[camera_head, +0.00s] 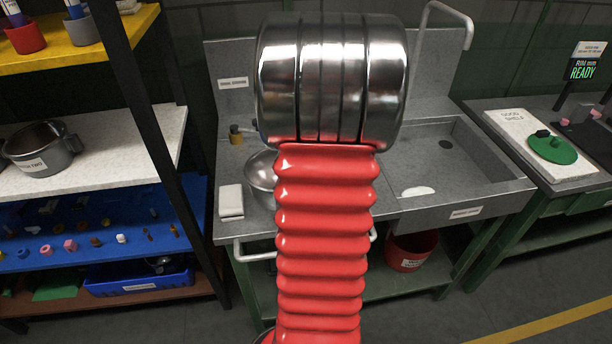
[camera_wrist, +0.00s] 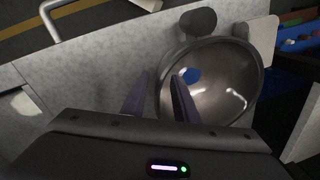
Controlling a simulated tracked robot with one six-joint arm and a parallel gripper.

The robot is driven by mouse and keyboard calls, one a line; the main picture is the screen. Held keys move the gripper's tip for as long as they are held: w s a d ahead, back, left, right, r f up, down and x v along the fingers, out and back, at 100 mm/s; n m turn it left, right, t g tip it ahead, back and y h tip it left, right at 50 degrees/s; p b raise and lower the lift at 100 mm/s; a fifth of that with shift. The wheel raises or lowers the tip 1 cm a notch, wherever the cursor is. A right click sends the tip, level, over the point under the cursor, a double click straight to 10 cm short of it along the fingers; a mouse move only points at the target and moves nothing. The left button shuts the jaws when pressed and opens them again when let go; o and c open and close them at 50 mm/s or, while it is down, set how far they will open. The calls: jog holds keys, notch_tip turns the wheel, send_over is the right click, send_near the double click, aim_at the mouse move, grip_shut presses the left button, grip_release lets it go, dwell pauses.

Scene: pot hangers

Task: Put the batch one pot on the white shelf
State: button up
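A metal pot (camera_wrist: 225,85) stands on the grey sink counter. In the wrist view it is seen from above, with a dark handle, a light tab and a blue spot inside. In the head view only its left part (camera_head: 260,172) shows; my arm covers the rest, and I see no batch label on it. My gripper (camera_wrist: 161,77) is open, one finger over the pot's inside and one outside, with the rim between. Contact cannot be told. The white shelf (camera_head: 110,172) is at the left in the head view and bears a grey labelled pot (camera_head: 45,150).
A light block (camera_head: 231,201) lies left of the pot. The sink basin (camera_head: 455,160) is to the right. The white shelf's right part is clear.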

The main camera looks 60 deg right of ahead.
jog(key=shift+r, duration=0.15)
notch_tip(320, 180, up, 12)
jog(key=s, duration=0.1)
jog(key=shift+s+d+f, duration=0.2)
jog(key=shift+s+d, duration=0.05)
jog(key=shift+s, duration=0.05)
dwell(0.8)
jog(key=w+a+r+n+h, duration=0.1)
jog(key=w+a+r+n, duration=0.2)
jog(key=a, duration=0.7)
jog(key=w+a+n, duration=0.3)
jog(key=w+a, duration=0.2)
jog(key=a, duration=0.5)
jog(key=s+a+f+n+t, duration=0.1)
jog(key=a+n, duration=0.3)
jog(key=a, duration=0.6)
jog(key=s+a+n+t, duration=0.3)
jog(key=a+n, duration=0.1)
jog(key=a, duration=0.7)
jog(key=shift+s+a+f, duration=0.15)
jog(key=shift+a+f, duration=0.1)
jog(key=shift+f, duration=0.1)
